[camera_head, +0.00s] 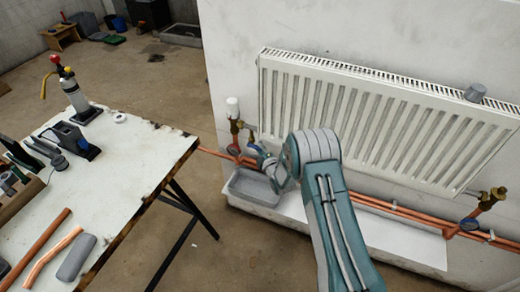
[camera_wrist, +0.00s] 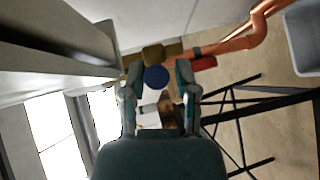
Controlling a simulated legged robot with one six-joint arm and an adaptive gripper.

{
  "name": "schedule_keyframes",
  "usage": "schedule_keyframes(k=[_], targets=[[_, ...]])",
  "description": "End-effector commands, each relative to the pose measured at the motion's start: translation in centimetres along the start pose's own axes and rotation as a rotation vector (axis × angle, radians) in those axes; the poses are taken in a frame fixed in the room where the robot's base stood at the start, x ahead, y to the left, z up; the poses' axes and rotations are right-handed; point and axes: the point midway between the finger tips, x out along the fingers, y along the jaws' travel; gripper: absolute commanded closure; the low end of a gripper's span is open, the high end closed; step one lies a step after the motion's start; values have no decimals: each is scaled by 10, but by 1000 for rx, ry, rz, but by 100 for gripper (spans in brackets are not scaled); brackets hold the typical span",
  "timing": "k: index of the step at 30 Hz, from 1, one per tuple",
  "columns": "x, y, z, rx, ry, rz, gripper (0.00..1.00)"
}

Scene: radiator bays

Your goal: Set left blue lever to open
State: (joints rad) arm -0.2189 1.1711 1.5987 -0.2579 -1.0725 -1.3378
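The left blue lever (camera_head: 233,149) sits on the copper and brass pipework below the radiator's left end, beside my gripper (camera_head: 262,158). In the wrist view, a round blue part (camera_wrist: 156,77) appears between the two separated fingers of my gripper (camera_wrist: 157,70), in front of brass fittings (camera_wrist: 163,51). The fingers are open, with gaps on both sides of the blue part; contact is not visible. The lever's exact angle is too small to tell. A second blue lever (camera_head: 469,224) is on the pipework at the right.
The white radiator (camera_head: 375,120) hangs close above my arm. Copper pipes (camera_head: 400,210) run along the wall. A grey tray (camera_head: 250,187) lies below the left valve and also shows in the wrist view (camera_wrist: 304,38). A workbench (camera_head: 120,165) with tools stands left.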

Motion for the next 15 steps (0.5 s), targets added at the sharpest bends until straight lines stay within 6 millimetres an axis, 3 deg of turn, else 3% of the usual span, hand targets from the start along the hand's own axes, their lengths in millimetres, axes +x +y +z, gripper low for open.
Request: schedule_keyframes(k=[10, 11, 13, 15], targets=[[5, 0, 0, 0, 0, -1, 61], [5, 0, 0, 0, 0, -1, 70], [5, 0, 0, 0, 0, 0, 100], [5, 0, 0, 0, 0, -1, 100]])
